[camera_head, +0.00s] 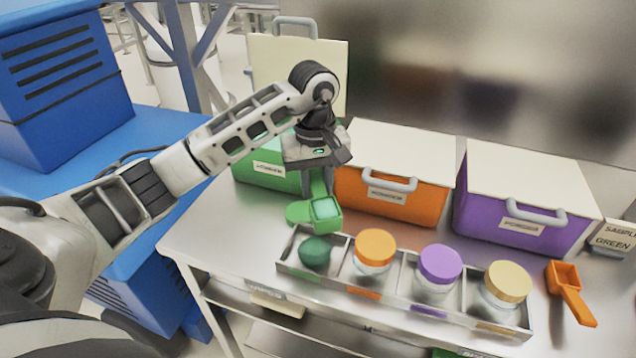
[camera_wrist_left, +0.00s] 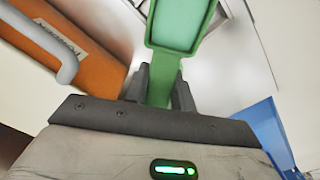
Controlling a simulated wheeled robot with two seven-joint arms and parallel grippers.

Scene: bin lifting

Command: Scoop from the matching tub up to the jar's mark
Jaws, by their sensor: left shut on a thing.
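My left gripper (camera_head: 318,172) is shut on the green scoop (camera_head: 326,209), which hangs below it over the table. The scoop also shows in the left wrist view (camera_wrist_left: 180,25), with a pale green inside; I cannot tell if that is powder. The green tub (camera_head: 262,172) stands behind, partly hidden by my arm, with its pale lid (camera_head: 285,70) raised. A dark green rounded jar or lid (camera_head: 315,252) is in the tray's leftmost compartment, in front of the scoop. Its mark does not show. A sign (camera_head: 612,238) at right reads "SAMPLE GREEN". My right gripper is not in view.
The orange tub (camera_head: 390,198) and purple tub (camera_head: 515,215) are closed. The metal tray (camera_head: 342,290) also holds jars with orange (camera_head: 375,246), purple (camera_head: 440,264) and tan (camera_head: 507,282) lids. An orange scoop (camera_head: 570,290) lies at right. The table's left part is clear.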

